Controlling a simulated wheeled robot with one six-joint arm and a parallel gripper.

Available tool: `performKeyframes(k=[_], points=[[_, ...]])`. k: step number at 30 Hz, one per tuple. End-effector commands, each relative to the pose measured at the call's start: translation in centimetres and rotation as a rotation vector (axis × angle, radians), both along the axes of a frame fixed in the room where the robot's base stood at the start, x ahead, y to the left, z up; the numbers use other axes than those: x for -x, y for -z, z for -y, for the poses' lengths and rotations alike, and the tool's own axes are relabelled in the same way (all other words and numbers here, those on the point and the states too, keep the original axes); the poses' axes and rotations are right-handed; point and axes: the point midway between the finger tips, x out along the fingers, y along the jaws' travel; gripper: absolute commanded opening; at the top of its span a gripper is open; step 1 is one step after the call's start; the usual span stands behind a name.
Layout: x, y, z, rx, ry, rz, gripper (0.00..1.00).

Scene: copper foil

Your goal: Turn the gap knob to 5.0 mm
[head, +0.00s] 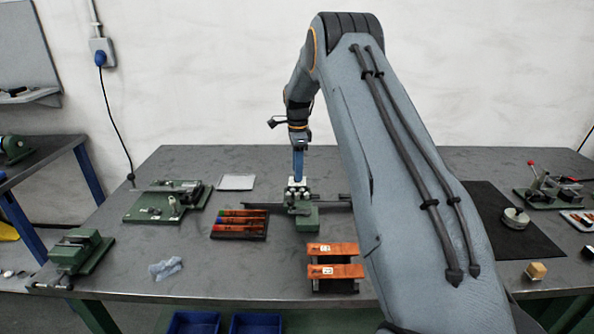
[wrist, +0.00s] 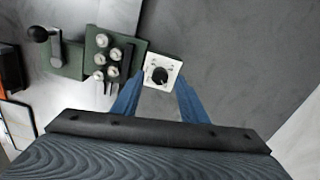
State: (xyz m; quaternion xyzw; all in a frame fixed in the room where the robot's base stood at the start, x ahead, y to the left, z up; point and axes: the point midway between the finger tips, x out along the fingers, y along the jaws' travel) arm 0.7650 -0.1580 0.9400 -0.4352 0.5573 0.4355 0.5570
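The gap knob (wrist: 159,75) is a small black dial on a square white plate (wrist: 150,83) with marks around it. The plate is at the edge of a green machine (wrist: 101,42), which also shows on the table in the head view (head: 303,218). My gripper (wrist: 159,83) points down, its two blue fingers apart, one on each side of the knob in the wrist view. I see no finger touching the knob, and cannot tell its height above it. In the head view my gripper (head: 298,176) is over the machine and the knob is hidden. The dial's marks are too small to read.
Several round pale knobs (wrist: 101,58) and a black-ended lever (wrist: 40,34) are left of the plate. Bare table shows right of the plate.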

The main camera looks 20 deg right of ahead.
Motion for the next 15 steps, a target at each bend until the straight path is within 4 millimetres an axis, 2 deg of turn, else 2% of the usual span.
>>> performKeyframes(k=[6, 14, 15], points=[[0.0, 1.6, -0.2, 0.000, -0.003, 0.000, 0.40], [-0.1, 1.8, -0.3, 0.000, -0.004, 0.001, 0.40], [-0.1, 1.8, -0.3, 0.000, -0.005, 0.001, 0.34]])
